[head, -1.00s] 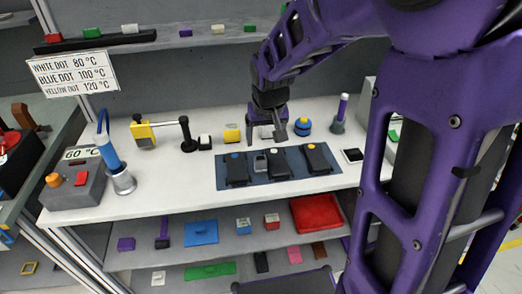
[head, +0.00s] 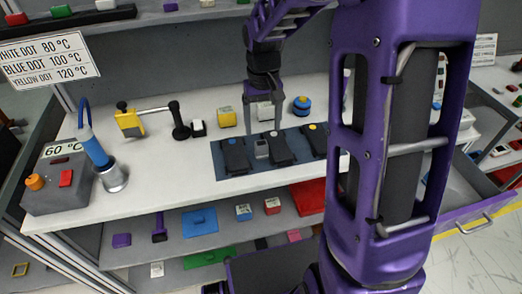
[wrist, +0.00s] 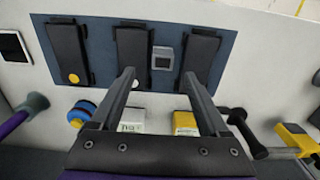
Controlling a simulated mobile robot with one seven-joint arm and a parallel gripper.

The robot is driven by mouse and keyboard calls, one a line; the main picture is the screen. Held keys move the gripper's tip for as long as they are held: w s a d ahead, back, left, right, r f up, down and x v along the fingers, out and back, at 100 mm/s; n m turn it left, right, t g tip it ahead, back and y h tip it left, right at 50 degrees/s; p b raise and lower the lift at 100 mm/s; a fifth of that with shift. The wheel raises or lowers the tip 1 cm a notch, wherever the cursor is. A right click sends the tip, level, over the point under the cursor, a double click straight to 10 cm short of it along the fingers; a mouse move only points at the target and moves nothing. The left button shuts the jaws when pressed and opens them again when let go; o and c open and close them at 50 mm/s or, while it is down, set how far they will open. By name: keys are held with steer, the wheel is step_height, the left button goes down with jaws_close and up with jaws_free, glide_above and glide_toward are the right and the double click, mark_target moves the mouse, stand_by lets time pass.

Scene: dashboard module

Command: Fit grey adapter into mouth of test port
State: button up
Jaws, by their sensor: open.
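A small grey block (head: 261,148) with a dark square face lies on the blue mat (head: 221,174), between two black modules. It also shows in the wrist view (wrist: 163,58). It may be the grey adapter or the test port; I cannot tell which. My gripper (head: 264,131) points down over the mat. In the wrist view my gripper (wrist: 158,74) is open and empty, its fingertips on either side of the block's near edge in the picture and apparently above it. I cannot make out a separate port mouth.
A white box (wrist: 132,120) and a yellow box (wrist: 186,123) stand behind. A 60 °C station (head: 60,185) is at left.

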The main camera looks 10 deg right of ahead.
mark_target(261, 143)
steer(key=f, duration=0.7)
steer(key=shift+a+f+b, duration=0.2)
steer(key=shift+f+b, duration=0.1)
steer(key=shift+f, duration=0.05)
jaws_close()
